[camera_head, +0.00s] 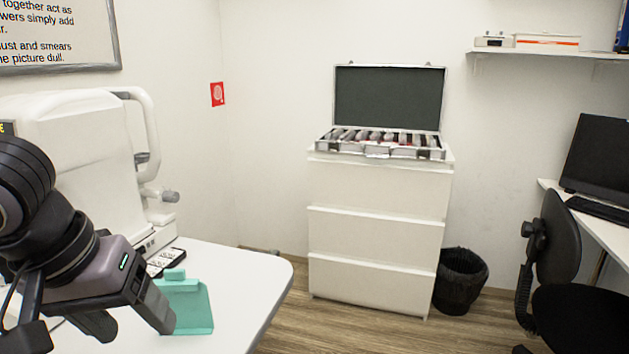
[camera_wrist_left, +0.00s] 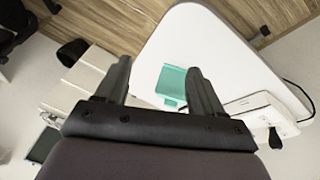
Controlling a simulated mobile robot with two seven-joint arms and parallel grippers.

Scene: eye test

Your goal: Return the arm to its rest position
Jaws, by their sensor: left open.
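My left arm comes in from the left, and its gripper (camera_head: 136,326) is over the white table (camera_head: 245,278). In the left wrist view both fingers of the left gripper (camera_wrist_left: 159,68) stand apart with nothing between them that they grip. A teal, tray-like object (camera_head: 192,312) lies on the table just right of the gripper, partly hidden by a finger in the head view. It also shows beyond the fingers in the left wrist view (camera_wrist_left: 172,80). Whether the gripper touches it I cannot tell. My right gripper is not in view.
A white eye-test machine (camera_head: 85,130) stands on the table, close behind my left arm. A white drawer cabinet (camera_head: 375,230) carries an open lens case (camera_head: 388,110). A black bin (camera_head: 460,280), a black chair (camera_head: 575,310) and a desk with a monitor (camera_head: 600,160) are right.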

